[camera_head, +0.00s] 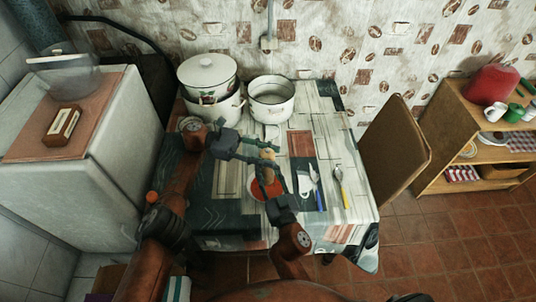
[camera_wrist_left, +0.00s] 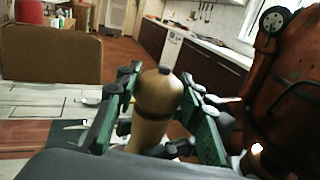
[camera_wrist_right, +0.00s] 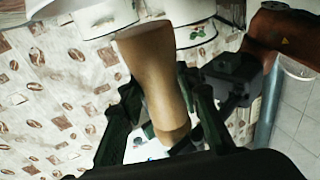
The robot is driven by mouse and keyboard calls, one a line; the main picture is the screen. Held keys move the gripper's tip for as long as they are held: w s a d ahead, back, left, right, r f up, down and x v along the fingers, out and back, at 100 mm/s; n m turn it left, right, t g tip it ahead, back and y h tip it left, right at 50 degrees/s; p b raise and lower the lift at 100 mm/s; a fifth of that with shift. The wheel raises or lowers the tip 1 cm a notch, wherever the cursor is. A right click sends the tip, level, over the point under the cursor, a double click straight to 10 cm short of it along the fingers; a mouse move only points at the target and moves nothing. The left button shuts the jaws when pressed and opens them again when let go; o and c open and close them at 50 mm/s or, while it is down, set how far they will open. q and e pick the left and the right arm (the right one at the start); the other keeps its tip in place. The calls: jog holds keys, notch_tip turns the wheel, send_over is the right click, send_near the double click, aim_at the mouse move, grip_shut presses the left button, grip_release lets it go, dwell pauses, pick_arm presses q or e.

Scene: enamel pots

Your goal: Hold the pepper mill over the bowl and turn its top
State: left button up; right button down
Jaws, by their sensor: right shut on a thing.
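The wooden pepper mill (camera_head: 269,171) is held upright or nearly so above the red bowl (camera_head: 257,191) on the table. My right gripper (camera_head: 273,184) is shut on the mill's lower body; its fingers also show around the mill in the right wrist view (camera_wrist_right: 165,115). My left gripper (camera_head: 266,155) is open, with its fingers on both sides of the mill's top. In the left wrist view the mill's rounded top and dark knob (camera_wrist_left: 164,71) stand between the green fingers, with a gap beside it. The grippers hide part of the bowl and mill.
A lidded white pot (camera_head: 208,72) and an open white pot (camera_head: 271,98) stand at the table's back. Cutlery with blue (camera_head: 320,200) and yellow (camera_head: 346,199) handles lies right of the bowl. A brown chair (camera_head: 396,140) stands at the right.

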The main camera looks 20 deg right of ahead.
aim_at(268, 151)
pick_arm(q)
jog(key=o, duration=0.5)
notch_tip(268, 151, up, 10)
jog(key=shift+f, duration=0.1)
dwell(0.4)
